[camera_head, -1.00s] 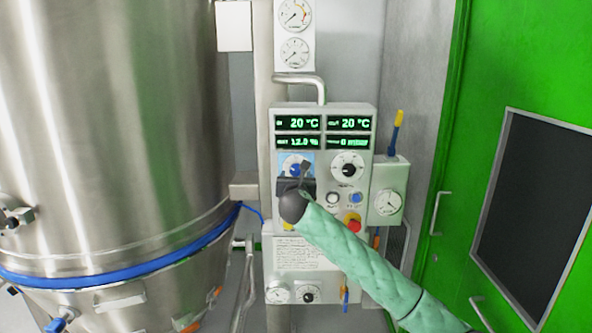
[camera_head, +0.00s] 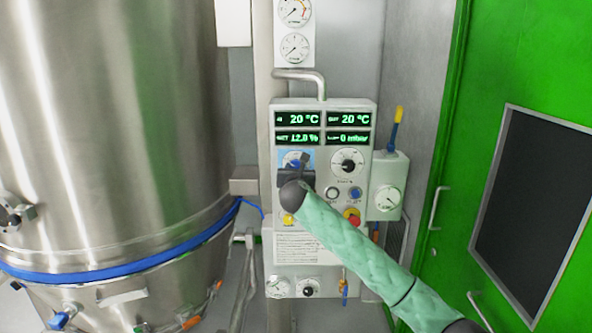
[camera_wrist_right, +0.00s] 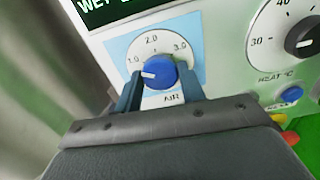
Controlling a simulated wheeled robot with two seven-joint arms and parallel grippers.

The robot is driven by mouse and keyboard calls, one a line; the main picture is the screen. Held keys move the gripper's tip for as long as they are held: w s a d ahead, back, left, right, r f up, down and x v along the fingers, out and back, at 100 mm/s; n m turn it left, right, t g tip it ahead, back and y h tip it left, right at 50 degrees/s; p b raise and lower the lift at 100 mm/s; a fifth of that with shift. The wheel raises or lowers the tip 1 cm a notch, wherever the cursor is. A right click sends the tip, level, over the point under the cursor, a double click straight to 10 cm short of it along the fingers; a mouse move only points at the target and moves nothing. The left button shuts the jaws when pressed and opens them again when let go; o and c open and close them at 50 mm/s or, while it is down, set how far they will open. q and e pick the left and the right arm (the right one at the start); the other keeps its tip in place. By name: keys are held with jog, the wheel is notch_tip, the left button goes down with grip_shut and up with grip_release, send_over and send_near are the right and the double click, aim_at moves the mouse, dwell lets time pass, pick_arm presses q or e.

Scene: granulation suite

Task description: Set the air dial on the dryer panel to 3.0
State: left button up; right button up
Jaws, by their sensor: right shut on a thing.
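The air dial (camera_wrist_right: 161,72) is a blue knob on a light blue plate of the dryer panel (camera_head: 368,130). Its white pointer aims left, near the 1.0 mark; 2.0 is at the top and 3.0 at the upper right. In the head view the dial (camera_head: 293,160) is partly hidden behind my gripper. My right gripper (camera_wrist_right: 159,74) has one finger on each side of the knob and is shut on it; it also shows in the head view (camera_head: 301,162). My left gripper is in neither view.
The black heat dial (camera_head: 348,166) sits close to the right. Below are push buttons (camera_head: 355,194) and a red emergency stop (camera_head: 353,217). A large steel vessel (camera_head: 110,130) stands left; a green door (camera_head: 450,150) is at the right.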

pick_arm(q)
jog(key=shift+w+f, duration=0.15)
pick_arm(e)
jog(key=shift+f+m, duration=0.1)
jog(key=shift+m, duration=0.3)
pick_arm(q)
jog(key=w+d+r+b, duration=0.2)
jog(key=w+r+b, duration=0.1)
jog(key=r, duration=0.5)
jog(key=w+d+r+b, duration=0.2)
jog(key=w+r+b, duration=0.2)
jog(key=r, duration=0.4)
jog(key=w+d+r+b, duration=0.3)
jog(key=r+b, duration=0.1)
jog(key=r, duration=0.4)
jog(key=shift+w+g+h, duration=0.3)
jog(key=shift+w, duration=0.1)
pick_arm(e)
jog(key=m, duration=2.3)
jog(key=shift+f, duration=0.1)
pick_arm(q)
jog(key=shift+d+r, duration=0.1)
pick_arm(e)
jog(key=o, duration=1)
jog(key=shift+c, duration=0.2)
